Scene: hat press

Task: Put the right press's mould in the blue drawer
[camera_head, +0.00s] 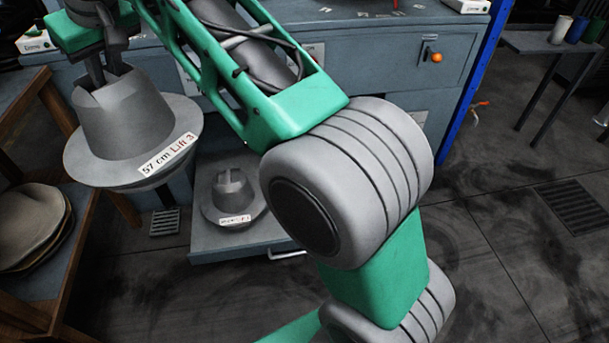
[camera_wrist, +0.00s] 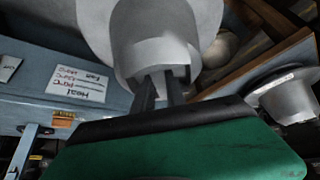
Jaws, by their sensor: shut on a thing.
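My gripper (camera_head: 105,72) is shut on a grey metal hat-shaped mould (camera_head: 120,112) at the upper left of the head view. The mould hangs upright, brim down, in the air, with a label reading "57 cm Lift 3". The wrist view shows the gripper fingers (camera_wrist: 160,92) at the top of this mould (camera_wrist: 165,40). A pulled-out blue-grey drawer (camera_head: 215,247) is below and to the right of the held mould. A second, similar grey mould (camera_head: 232,200) with a label stands in it. I cannot tell which press the held mould comes from.
A wooden rack (camera_head: 55,105) with stacked felt hats (camera_head: 30,225) stands at the left. The blue-grey bench (camera_head: 380,60) runs behind the drawer, with a blue post (camera_head: 472,90) at its right end. Another labelled mould (camera_wrist: 290,100) shows in the wrist view.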

